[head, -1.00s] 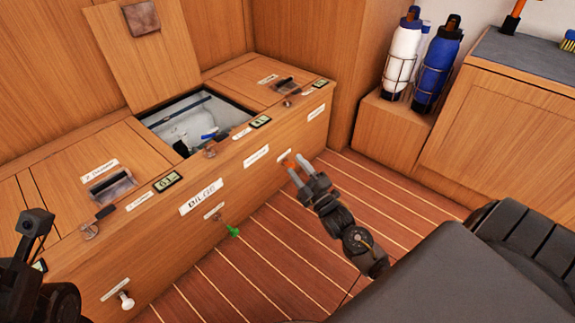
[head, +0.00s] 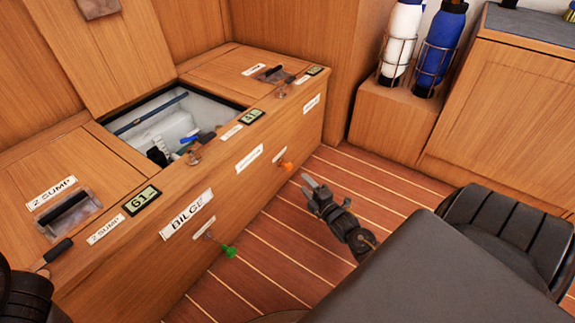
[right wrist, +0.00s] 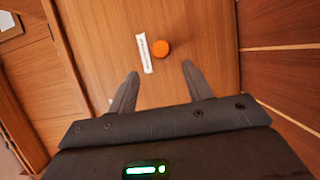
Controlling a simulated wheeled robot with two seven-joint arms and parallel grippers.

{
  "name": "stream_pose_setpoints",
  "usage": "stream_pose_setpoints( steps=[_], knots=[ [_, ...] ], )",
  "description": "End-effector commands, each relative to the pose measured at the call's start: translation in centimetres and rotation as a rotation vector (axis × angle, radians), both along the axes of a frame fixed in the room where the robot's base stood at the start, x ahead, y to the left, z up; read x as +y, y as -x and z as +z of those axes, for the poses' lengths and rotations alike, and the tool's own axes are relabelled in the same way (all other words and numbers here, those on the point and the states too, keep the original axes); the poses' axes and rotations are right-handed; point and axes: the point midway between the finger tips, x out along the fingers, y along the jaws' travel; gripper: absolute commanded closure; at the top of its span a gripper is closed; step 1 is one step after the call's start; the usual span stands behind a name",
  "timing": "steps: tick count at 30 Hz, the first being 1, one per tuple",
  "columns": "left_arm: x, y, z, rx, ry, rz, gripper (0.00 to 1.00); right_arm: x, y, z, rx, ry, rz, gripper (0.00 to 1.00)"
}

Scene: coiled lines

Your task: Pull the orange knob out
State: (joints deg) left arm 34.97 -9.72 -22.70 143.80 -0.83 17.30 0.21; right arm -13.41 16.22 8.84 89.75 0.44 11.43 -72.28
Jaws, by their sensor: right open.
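The orange knob (head: 287,166) sticks out of the front face of the wooden bilge box, low on its right part. It also shows in the right wrist view (right wrist: 161,48), just beside a white label (right wrist: 145,54) and beyond my fingertips. My right gripper (head: 309,184) is in front of the knob, a little to its right and lower in the head view. In the right wrist view its two fingers (right wrist: 160,72) are spread, with nothing between them. A dark part of my left arm shows at the lower left of the head view; its gripper is out of sight.
A green knob (head: 229,252) sits further left on the same box front (head: 260,205). The box has an open hatch (head: 130,128) on top. Bottles (head: 440,45) stand in racks at the back right. The striped floor (head: 370,190) around my right gripper is clear.

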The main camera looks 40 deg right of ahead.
Motion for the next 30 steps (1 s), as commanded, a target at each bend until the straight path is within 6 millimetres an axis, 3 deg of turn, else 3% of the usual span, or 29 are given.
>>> stream_pose_setpoints(
  steps=[8,21,30],
  knots=[
    [0.0,0.1,-0.5,-0.004,0.003,-0.003,0.29,0.0,-0.7,-0.4,-0.002,-0.001,0.001,0.50],
    [0.4,0.0,-5.1,0.000,0.020,-0.003,0.29,-0.9,-8.0,-0.7,-0.003,-0.001,-0.002,0.50],
    [0.7,-0.1,-6.0,-0.001,0.036,-0.014,0.29,-1.2,-10.6,-0.4,-0.001,-0.001,-0.002,0.50]
  ],
)
